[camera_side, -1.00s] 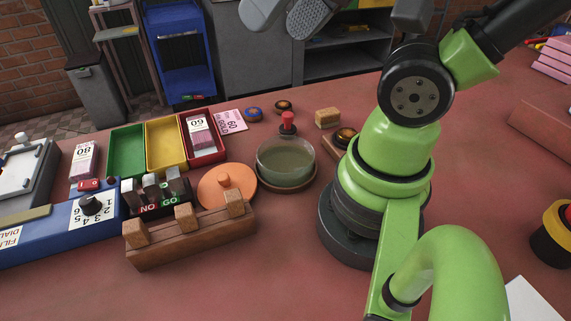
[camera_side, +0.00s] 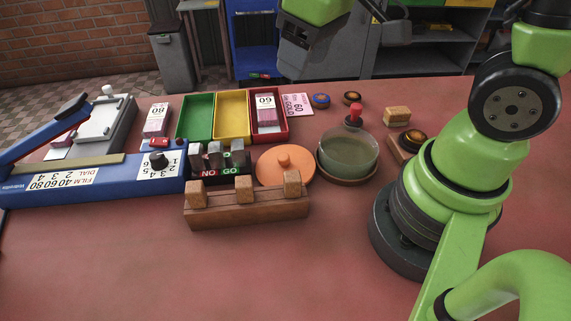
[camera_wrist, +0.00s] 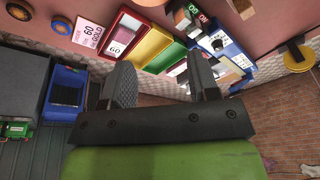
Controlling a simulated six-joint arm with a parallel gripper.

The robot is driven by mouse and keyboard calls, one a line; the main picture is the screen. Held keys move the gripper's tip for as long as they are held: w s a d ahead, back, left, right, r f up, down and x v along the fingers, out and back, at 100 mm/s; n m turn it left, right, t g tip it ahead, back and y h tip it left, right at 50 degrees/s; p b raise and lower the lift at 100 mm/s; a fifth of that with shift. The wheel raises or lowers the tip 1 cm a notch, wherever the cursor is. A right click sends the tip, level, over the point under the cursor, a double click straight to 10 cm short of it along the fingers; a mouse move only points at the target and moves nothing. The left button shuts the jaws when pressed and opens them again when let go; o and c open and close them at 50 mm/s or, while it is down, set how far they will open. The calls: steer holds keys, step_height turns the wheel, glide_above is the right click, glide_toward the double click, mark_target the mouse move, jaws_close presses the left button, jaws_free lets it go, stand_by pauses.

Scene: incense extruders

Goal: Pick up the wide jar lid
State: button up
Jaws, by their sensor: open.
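The wide jar lid (camera_side: 270,167) is a flat orange disc with a raised knob, lying on the red table in the side view. It is between the wooden rack and the glass jar (camera_side: 348,152), and the rack hides part of its front edge. A sliver of orange at the top edge of the wrist view looks like the lid (camera_wrist: 150,2). My gripper (camera_wrist: 161,80) is open and empty, its two fingers wide apart in the wrist view. In the side view it is high at the top, behind and above the lid, well apart from it and partly cut off.
A wooden rack (camera_side: 250,210) stands in front of the lid. Blocks marked NO and GO (camera_side: 222,168) are left of it. Green, yellow and red trays (camera_side: 283,128) lie behind. A red-knobbed stopper (camera_side: 355,115) rises by the jar. The front table is clear.

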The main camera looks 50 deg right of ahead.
step_height(320, 180, down, 8)
steer(key=w+n+g, duration=0.2)
steer(key=n, duration=0.1)
glide_above(285, 156)
steer(key=shift+n+g+h, duration=0.3)
steer(key=shift+g, duration=0.1)
steer(key=f, duration=0.6)
steer(key=shift+s+d+f, duration=0.15)
steer(key=shift+s+f, duration=0.1)
steer(key=shift+f, duration=0.1)
steer(key=shift+w+a+f, duration=0.1)
steer(key=shift+w+f, duration=0.05)
steer(key=shift+f, duration=1.3)
steer(key=shift+w+a+f, duration=0.1)
steer(key=shift+f, duration=1.3)
steer(key=shift+c, duration=0.2)
steer(key=c, duration=1)
